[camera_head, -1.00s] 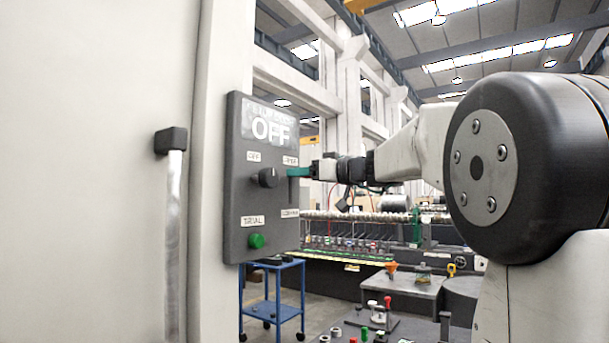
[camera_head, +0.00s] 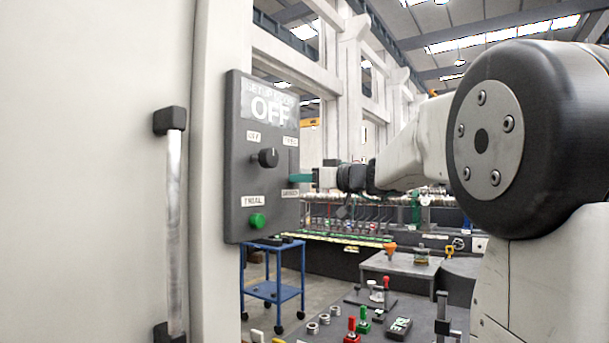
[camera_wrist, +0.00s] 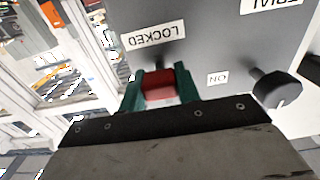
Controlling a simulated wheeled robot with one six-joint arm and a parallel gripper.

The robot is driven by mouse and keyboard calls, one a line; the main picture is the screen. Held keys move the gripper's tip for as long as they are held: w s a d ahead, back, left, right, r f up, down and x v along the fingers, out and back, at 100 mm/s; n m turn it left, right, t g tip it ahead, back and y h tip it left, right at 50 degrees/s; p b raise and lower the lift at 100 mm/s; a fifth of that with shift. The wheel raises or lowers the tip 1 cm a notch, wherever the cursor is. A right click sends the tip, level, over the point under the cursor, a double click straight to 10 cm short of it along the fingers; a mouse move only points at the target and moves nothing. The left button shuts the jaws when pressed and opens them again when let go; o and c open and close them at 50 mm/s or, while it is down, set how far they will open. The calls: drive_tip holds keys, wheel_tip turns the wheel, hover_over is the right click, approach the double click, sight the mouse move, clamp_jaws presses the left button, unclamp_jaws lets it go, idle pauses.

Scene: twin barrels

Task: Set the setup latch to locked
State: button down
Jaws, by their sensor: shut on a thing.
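The dark control panel (camera_head: 240,170) stands on the left in the head view, on a pale cabinet. My gripper (camera_head: 303,179) reaches it from the right, at its right edge just above the lower right label (camera_head: 290,193). In the wrist view my gripper (camera_wrist: 161,90) has green fingers shut on the red latch handle (camera_wrist: 159,84). The label reading LOCKED (camera_wrist: 153,35) appears upside down, close beyond the handle. In the head view the handle is hidden by the fingers.
The panel also has a black knob (camera_head: 268,157), a green button (camera_head: 257,221) and a display reading OFF (camera_head: 271,108). A metal door handle (camera_head: 174,220) is at left. A blue cart (camera_head: 272,290) and a table with small parts (camera_head: 400,335) stand below.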

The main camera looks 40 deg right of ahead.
drive_tip(key=c, duration=1)
unclamp_jaws()
drive_tip(key=shift+f, duration=0.3)
drive_tip(key=shift+r, duration=0.1)
drive_tip(key=shift+s+d, duration=0.1)
drive_tip(key=shift+s, duration=0.2)
drive_tip(key=v, duration=0.7)
drive_tip(key=shift+s, duration=0.1)
